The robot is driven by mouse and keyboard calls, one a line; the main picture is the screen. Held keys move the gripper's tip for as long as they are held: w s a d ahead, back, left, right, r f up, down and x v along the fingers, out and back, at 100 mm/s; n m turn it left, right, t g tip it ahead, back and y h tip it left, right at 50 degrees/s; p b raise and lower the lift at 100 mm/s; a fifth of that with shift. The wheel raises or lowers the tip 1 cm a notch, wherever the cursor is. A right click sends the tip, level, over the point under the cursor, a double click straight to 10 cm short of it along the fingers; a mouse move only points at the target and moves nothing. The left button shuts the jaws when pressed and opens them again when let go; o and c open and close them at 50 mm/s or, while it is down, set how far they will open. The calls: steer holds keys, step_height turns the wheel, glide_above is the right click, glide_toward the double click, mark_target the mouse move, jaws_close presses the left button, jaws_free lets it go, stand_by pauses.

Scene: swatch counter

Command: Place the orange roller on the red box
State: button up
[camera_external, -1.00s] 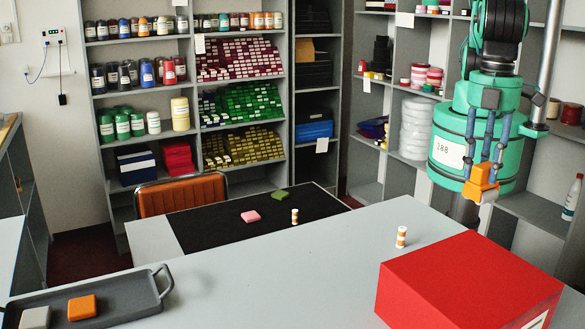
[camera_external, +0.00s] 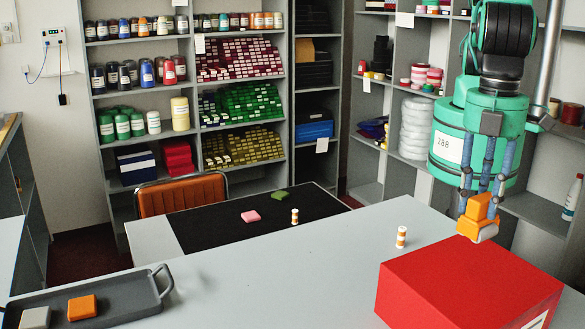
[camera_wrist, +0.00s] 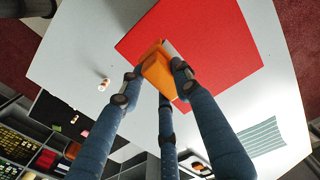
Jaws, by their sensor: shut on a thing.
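The orange roller (camera_external: 479,218) is an orange block with a pale lower end. My gripper (camera_external: 482,198) is shut on it and holds it tilted above the back edge of the red box. The red box (camera_external: 465,285) sits at the right front of the grey counter, and its top is bare. In the wrist view the fingers of my gripper (camera_wrist: 155,85) close around the orange roller (camera_wrist: 158,72), with the red box (camera_wrist: 215,45) below and beyond it. A gap seems to remain between roller and box, but its height is hard to tell.
A striped orange-and-white cylinder (camera_external: 401,237) stands left of the box, and another (camera_external: 294,216) on the black mat (camera_external: 215,229) near pink and green pieces. A dark tray (camera_external: 130,296) with orange and grey blocks lies at front left. The middle counter is clear.

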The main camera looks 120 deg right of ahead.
mark_target(475, 228)
steer(key=shift+w+a+f, duration=0.1)
steer(key=shift+w+a, duration=0.6)
steer(key=shift+w, duration=0.25)
steer(key=shift+f+p, duration=0.55)
steer(key=shift+f, duration=1.15)
steer(key=shift+s+f+b, duration=0.1)
steer(key=shift+f+b, duration=0.2)
steer(key=shift+f, duration=0.15)
steer(key=shift+s+d+f, duration=0.1)
steer(key=shift+d+f, duration=0.05)
steer(key=shift+f, duration=0.2)
jaws_close()
steer(key=o, duration=1.3)
jaws_free()
steer(key=shift+f, duration=0.2)
steer(key=shift+r, duration=0.2)
